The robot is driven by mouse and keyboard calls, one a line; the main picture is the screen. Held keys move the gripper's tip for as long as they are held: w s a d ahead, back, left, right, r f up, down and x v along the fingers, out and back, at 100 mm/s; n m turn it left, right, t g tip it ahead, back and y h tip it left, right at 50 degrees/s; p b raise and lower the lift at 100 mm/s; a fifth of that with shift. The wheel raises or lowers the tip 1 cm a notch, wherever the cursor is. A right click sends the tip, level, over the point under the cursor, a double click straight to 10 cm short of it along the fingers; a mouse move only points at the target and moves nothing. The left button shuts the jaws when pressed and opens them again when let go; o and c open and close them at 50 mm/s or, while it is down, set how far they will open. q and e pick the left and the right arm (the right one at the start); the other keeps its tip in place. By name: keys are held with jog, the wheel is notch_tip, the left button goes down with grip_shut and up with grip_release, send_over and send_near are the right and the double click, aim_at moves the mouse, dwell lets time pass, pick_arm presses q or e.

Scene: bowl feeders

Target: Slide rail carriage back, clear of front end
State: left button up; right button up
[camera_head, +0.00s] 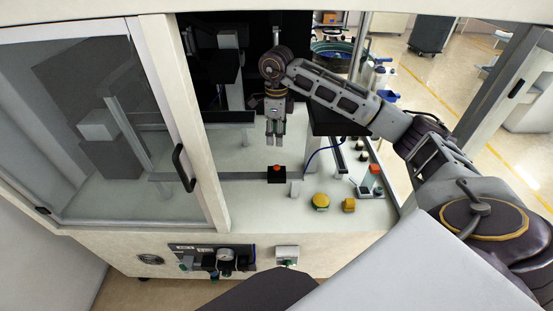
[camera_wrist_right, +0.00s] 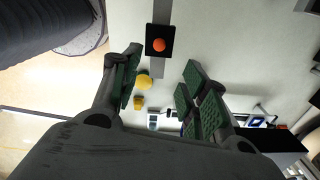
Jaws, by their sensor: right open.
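A flat grey rail (camera_head: 225,177) runs left to right across the pale bench inside the cabinet. A black carriage (camera_head: 277,173) with an orange-red knob sits on it near its right end. In the right wrist view, the carriage (camera_wrist_right: 151,48) and its round orange knob (camera_wrist_right: 159,45) lie beyond the fingertips, with the rail (camera_wrist_right: 162,12) showing on both sides. My right gripper (camera_head: 275,138) points down, open and empty, above and behind the carriage in the head view. Its spread fingers also show in the right wrist view (camera_wrist_right: 162,78). It is apart from the carriage. My left gripper is out of view.
A glass door (camera_head: 110,130) with a black handle (camera_head: 183,167) covers the left side. A yellow round piece (camera_head: 320,201) and a small yellow block (camera_head: 348,205) lie right of the carriage. A blue cable (camera_head: 318,152) curves nearby. The bench in front of the rail is mostly clear.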

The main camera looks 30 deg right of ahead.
aim_at(277, 166)
jog(key=shift+s+r, duration=0.1)
jog(key=shift+r, duration=0.05)
jog(key=shift+f+p, duration=0.6)
jog(key=shift+f, duration=6.35)
jog(key=shift+c, duration=0.2)
grip_shut()
